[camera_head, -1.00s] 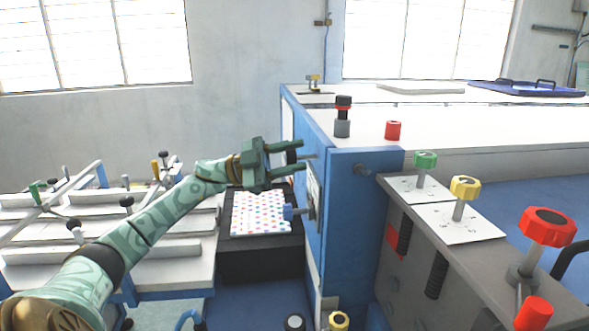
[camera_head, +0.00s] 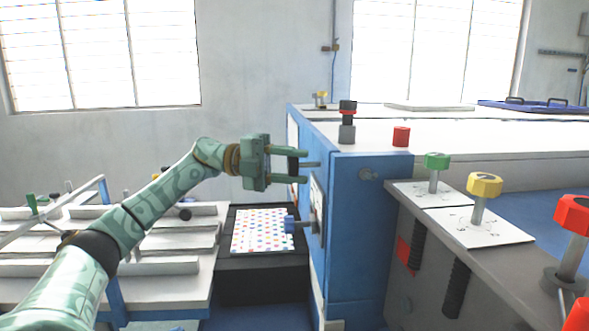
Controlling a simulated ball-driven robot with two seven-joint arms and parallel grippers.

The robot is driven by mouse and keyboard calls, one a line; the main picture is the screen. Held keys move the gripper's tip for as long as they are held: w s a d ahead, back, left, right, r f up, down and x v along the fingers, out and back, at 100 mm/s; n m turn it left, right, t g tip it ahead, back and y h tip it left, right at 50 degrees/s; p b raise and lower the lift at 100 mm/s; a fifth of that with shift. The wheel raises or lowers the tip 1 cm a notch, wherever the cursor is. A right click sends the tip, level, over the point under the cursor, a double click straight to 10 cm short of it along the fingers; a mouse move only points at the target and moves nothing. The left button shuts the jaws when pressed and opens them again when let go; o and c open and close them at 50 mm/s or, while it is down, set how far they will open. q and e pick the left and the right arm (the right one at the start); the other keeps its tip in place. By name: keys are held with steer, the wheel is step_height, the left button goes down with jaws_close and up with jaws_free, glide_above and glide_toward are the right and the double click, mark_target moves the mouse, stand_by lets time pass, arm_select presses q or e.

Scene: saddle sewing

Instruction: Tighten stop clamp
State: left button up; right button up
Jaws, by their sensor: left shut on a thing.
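My left gripper (camera_head: 304,166) is at the left side of the blue machine housing (camera_head: 358,235). Its two green fingers lie above and below a black knob (camera_head: 293,166) on a thin metal shaft and are shut on it. The shaft (camera_head: 312,164) points toward the housing's side wall. Below it, a blue knob (camera_head: 290,224) sticks out from a metal plate (camera_head: 316,212) on the same wall. No label tells which knob is the stop clamp. My right gripper is not in view.
A dotted sheet (camera_head: 260,230) lies on a black block below the gripper. Green (camera_head: 437,160), yellow (camera_head: 484,185) and red (camera_head: 574,215) knobs stand on the grey ledge at right. A white-topped bench (camera_head: 170,265) with rails stands at left.

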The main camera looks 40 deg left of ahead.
arm_select(q)
steer(key=shift+f+m+y, duration=0.1)
steer(key=shift+m+y, duration=0.2)
steer(key=shift+m, duration=0.5)
steer(key=shift+f, duration=0.1)
steer(key=o, duration=1)
steer(key=shift+a, duration=0.1)
steer(key=v, duration=0.5)
steer(key=p+v, duration=0.1)
steer(key=v, duration=0.4)
steer(key=p+v, duration=0.1)
steer(key=v, duration=0.5)
steer(key=shift+r, duration=0.3)
